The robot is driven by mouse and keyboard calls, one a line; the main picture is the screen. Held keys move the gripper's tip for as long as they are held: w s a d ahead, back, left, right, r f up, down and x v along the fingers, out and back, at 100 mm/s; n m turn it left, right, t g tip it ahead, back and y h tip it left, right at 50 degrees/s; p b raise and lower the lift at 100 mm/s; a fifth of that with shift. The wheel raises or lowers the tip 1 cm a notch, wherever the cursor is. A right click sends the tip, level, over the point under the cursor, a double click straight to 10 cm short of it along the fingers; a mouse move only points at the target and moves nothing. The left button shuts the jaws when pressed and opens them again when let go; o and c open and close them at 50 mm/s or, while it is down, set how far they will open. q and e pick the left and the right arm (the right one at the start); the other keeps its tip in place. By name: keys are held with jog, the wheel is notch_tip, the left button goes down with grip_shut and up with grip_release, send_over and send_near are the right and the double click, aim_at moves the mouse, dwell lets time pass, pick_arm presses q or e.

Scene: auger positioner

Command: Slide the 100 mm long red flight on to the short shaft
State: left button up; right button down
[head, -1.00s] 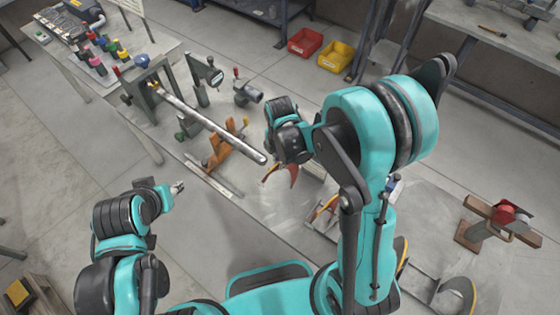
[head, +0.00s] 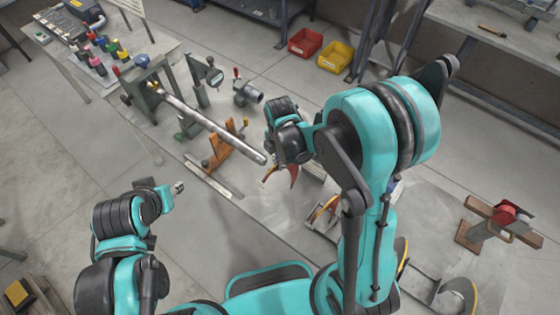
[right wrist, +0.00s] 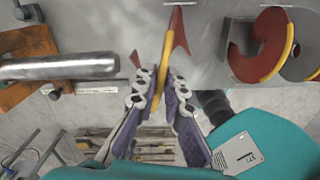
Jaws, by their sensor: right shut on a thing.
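A silver shaft (head: 212,124) points out from a grey stand toward my right gripper, its free end bare. The shaft (right wrist: 62,67) also shows at the left in the right wrist view. My right gripper (head: 284,158) is beside that free end. In the right wrist view my right gripper (right wrist: 158,84) is shut on a red flight (right wrist: 172,45) with a yellow edge. The red flight (head: 291,174) shows partly below the gripper in the head view. The flight is apart from the shaft end. My left gripper (head: 178,187) is small and low at the left; its jaw state is unclear.
An orange support (head: 222,150) stands under the shaft. Other red and yellow flights (right wrist: 275,45) lie on the table to the right. A red vise-like block (head: 508,213) on a wooden base stands at far right. Red (head: 305,42) and yellow (head: 335,57) bins sit behind.

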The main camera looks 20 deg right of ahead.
jog(key=shift+w+a+b, duration=0.35)
jog(key=shift+w+a, duration=1.4)
jog(key=shift+w, duration=0.45)
jog(key=shift+w+a+b, duration=0.3)
jog(key=shift+w+a, duration=1.4)
jog(key=shift+w, duration=0.55)
jog(key=shift+w+a+b, duration=0.35)
jog(key=shift+w+a, duration=1.4)
jog(key=shift+w, duration=0.45)
dwell(1.4)
